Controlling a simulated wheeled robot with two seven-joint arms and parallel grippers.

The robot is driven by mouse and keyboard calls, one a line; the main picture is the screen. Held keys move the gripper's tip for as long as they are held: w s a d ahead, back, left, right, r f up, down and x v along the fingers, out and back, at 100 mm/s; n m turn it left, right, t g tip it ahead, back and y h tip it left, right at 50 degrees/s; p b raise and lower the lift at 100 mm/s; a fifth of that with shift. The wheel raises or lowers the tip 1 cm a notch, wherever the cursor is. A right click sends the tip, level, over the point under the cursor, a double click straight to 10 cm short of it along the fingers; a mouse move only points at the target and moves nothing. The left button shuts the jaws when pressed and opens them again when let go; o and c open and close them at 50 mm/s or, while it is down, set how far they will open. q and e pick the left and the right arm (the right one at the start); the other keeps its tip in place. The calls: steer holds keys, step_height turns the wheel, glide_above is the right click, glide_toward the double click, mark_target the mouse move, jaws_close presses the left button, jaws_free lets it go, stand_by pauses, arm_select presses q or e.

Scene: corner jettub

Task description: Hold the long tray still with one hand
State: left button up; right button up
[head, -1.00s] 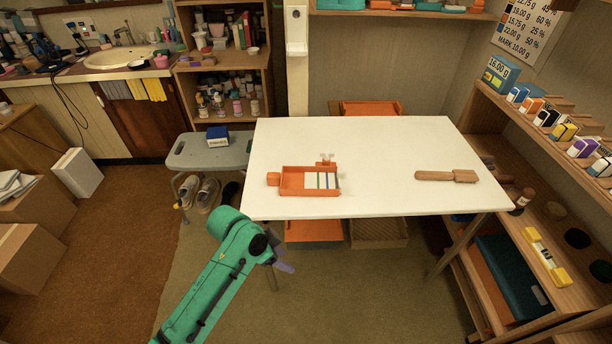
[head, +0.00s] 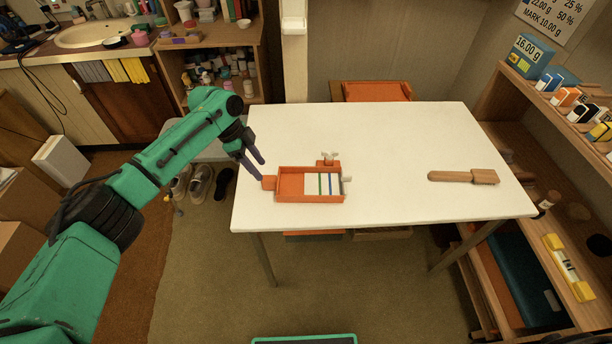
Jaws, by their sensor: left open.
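The long tray (head: 290,198) is orange, with low walls, and lies on the white table left of the middle. White strips with green and blue lines (head: 323,184) lie in its right part. An orange block (head: 269,182) sticks out at its left end, and small pale knobs show at its back and right side. My left gripper (head: 259,170) is open and empty at the tray's left end, its two dark fingers pointing down near the orange block. I cannot tell whether a finger touches the block. My right gripper is not in view.
The white table (head: 400,140) is mostly clear. A wooden brush-like tool (head: 463,177) lies on its right side. A shelf with small boxes (head: 560,97) stands on the right, and an orange crate (head: 376,91) is behind the table.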

mark_target(267, 178)
arm_select(q)
steer(key=b+x, duration=0.2)
steer(key=shift+s+f, duration=0.1)
steer(key=shift+f, duration=0.25)
steer(key=b+x, duration=0.3)
steer(key=x, duration=0.1)
steer(key=shift+f+b, duration=0.15)
steer(key=shift+b, duration=0.15)
steer(key=shift+w+d+f, duration=0.2)
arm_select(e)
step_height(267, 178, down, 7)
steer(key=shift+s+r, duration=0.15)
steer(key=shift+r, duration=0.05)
